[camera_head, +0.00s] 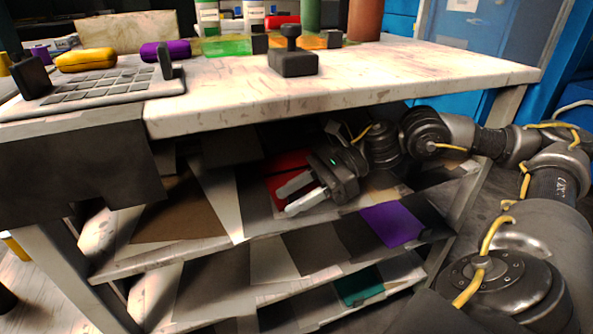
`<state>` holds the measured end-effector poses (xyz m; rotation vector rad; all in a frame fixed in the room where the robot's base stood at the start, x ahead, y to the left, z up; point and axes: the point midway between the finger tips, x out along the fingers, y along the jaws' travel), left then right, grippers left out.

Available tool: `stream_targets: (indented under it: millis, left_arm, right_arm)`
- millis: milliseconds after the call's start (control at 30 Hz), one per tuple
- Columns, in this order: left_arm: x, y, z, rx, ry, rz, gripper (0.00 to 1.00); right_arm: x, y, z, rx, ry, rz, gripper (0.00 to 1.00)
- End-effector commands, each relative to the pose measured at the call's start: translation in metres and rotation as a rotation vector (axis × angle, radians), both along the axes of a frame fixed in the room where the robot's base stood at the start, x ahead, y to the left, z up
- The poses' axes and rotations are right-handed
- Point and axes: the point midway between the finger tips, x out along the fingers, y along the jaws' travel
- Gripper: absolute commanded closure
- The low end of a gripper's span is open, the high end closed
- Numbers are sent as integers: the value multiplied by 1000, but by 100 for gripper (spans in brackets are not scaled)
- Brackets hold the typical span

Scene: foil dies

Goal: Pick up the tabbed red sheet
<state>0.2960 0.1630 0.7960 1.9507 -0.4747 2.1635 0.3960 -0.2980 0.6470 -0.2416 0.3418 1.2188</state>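A red sheet (286,168) lies on the upper shelf under the table top. My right gripper (283,202) reaches in from the right, with its two pale fingers spread apart over the sheet's front part. The fingers and gripper body hide part of the sheet, and I cannot make out its tab. I cannot tell whether the fingers touch the sheet. My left gripper is not in view.
The table top (430,68) overhangs the shelf closely above my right arm. A teal sheet (359,286) lies on the lower shelf. A black stamp-like block (292,62) stands on top.

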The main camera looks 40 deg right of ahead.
Motion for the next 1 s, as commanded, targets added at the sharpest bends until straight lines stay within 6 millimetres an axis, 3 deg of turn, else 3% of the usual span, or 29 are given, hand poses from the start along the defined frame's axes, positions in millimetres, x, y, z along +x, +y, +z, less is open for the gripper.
stream_targets:
  millis: [200, 467, 733, 1000]
  left_arm:
    - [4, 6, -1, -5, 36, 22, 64]
    - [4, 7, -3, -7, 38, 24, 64]
    - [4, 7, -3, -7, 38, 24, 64]
    - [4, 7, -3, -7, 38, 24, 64]
  right_arm:
    - [7, 23, -7, 1, -1, 1, 65]
    - [8, 25, -10, 0, -1, 0, 65]
    - [8, 24, -10, 0, -1, -1, 99]
    - [8, 24, -9, 0, -2, 0, 100]
